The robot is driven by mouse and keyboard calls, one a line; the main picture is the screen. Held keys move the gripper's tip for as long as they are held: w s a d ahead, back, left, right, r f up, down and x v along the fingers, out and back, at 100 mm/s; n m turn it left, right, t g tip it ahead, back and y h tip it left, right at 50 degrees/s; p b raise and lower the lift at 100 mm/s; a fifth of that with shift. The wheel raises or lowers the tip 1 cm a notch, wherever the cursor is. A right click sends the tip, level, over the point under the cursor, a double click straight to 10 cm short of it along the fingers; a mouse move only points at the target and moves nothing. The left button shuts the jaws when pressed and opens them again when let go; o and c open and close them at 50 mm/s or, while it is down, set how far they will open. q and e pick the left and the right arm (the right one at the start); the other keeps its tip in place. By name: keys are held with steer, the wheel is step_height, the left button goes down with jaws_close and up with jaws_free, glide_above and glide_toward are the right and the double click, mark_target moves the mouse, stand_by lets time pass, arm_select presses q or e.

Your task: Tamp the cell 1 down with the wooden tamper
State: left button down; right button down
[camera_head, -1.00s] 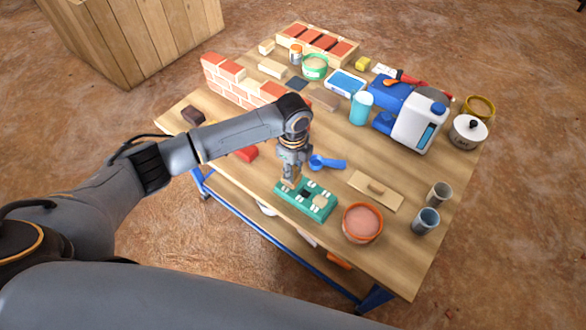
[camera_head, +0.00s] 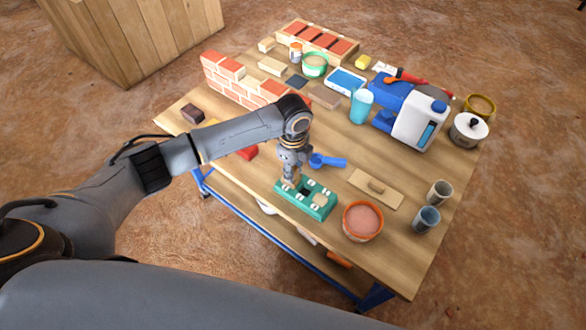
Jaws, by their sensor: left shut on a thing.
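A green mould (camera_head: 317,211) with several cells stands near the front edge of the table. One cell at its right holds a pale fill (camera_head: 319,200), and a middle cell looks dark. My left gripper (camera_head: 289,175) points down over the mould's left end. It is shut on the wooden tamper (camera_head: 289,182), of which only a little shows below the fingers. The tamper's foot is at the left-end cell; the gripper hides that cell's contents, and I cannot tell how deep the foot sits. My right gripper is not in view.
An orange bucket of pinkish material (camera_head: 362,222) stands right of the mould. A blue scoop (camera_head: 327,162) and a wooden float (camera_head: 375,189) lie behind it. A small brick wall (camera_head: 235,87) stands at the left. Two cups (camera_head: 426,220) are at the right.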

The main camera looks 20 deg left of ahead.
arm_select(q)
steer(key=shift+f+p, duration=0.1)
steer(key=shift+p, duration=0.25)
stand_by(1.4)
step_height(320, 180, up, 7)
steer(key=p, duration=0.8)
stand_by(0.4)
